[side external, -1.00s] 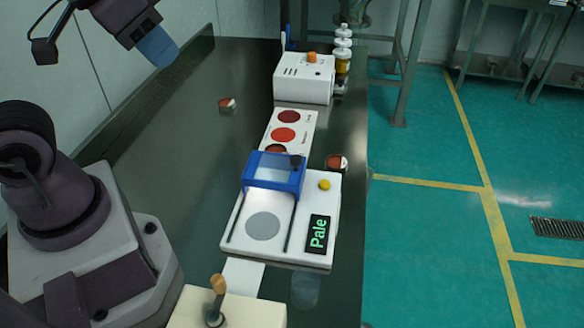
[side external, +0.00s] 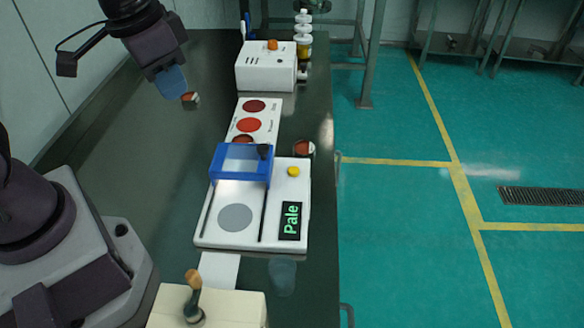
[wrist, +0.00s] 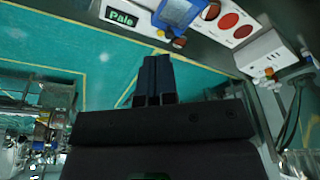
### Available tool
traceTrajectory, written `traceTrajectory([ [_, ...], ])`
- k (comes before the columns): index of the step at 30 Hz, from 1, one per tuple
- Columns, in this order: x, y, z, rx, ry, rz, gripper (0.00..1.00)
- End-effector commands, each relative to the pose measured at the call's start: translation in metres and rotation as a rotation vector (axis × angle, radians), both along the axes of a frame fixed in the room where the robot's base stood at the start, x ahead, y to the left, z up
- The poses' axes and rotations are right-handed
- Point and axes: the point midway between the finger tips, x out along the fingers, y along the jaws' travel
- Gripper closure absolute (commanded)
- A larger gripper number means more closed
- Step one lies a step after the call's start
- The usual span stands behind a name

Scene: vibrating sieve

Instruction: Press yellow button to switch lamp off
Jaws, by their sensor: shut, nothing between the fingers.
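The yellow button (side external: 293,171) is on the right side of a white device (side external: 223,236), behind its display (side external: 291,221), which reads "Pale" in green. A blue frame (side external: 240,151) with a clear window spans the device. In the wrist view, the yellow button (wrist: 160,33) sits near the display (wrist: 121,18), beyond my fingertips. My gripper (side external: 171,82) is shut and empty, raised over the table at the upper left, well apart from the button. Its dark fingers (wrist: 154,68) are together in the wrist view. I cannot tell which part is the lamp.
A strip with red discs (side external: 249,124) lies behind the device. A white box with an orange knob (side external: 265,72) stands farther back beside stacked bottles (side external: 303,40). A cream box with a wooden handle (side external: 235,309) is in front.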

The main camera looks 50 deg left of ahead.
Motion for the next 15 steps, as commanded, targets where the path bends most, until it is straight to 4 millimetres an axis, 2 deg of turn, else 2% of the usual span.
traceTrajectory([
  [1, 0.011, -0.003, -0.012, 0.002, 0.019, -0.03, 1.0],
  [8, 0.06, -0.018, -0.065, 0.015, 0.013, -0.195, 1.0],
  [15, 0.113, -0.035, -0.13, 0.051, -0.076, -0.413, 1.0],
])
